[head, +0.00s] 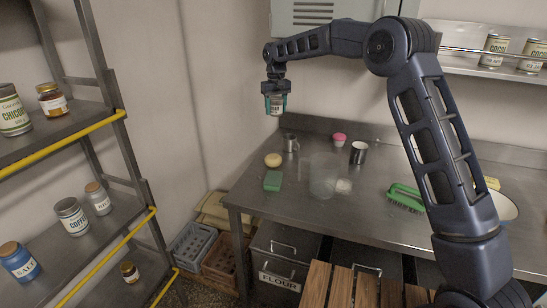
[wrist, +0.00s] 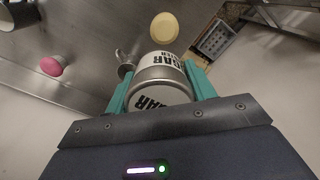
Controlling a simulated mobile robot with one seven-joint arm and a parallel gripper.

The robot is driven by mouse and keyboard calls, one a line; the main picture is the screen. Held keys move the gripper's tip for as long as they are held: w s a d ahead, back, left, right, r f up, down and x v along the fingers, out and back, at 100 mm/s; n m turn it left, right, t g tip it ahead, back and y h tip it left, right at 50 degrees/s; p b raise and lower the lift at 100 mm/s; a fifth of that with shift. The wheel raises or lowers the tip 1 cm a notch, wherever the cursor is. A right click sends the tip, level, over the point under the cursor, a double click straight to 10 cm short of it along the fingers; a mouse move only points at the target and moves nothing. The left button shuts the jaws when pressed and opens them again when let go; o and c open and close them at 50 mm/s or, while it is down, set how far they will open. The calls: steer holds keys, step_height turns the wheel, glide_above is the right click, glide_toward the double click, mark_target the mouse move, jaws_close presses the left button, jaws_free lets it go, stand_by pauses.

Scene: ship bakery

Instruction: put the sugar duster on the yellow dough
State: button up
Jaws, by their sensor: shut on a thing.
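My gripper (head: 275,104) is shut on the sugar duster (head: 275,98), a pale can with dark lettering, held in the air well above the back left of the steel table (head: 250,190). In the wrist view the duster (wrist: 162,76) sits between the teal fingers, its label partly readable as "GAR". The yellow dough (head: 273,160) is a round pale yellow lump on the table's left part, below the gripper and apart from the duster. It also shows in the wrist view (wrist: 163,27), beyond the duster. Nothing rests on the dough.
A metal jug (head: 291,142) stands just right of the dough, and a green block (head: 272,181) lies in front of it. A clear container (head: 323,176), a pink-topped item (head: 339,139), a dark mug (head: 358,153) and a green brush (head: 405,198) are farther right.

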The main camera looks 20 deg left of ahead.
mark_target(273, 156)
steer(key=shift+s+a+r, duration=0.25)
steer(key=shift+s+a, duration=0.05)
steer(key=shift+s, duration=0.05)
steer(key=shift+s+f, duration=0.15)
steer(key=shift+f, duration=0.1)
step_height(273, 156, down, 19)
steer(key=shift+a+f, duration=0.1)
steer(key=shift+f, duration=0.05)
steer(key=shift+f, duration=0.15)
steer(key=o, duration=1)
steer(key=shift+o, duration=0.2)
step_height(273, 156, up, 12)
steer(key=shift+r, duration=0.2)
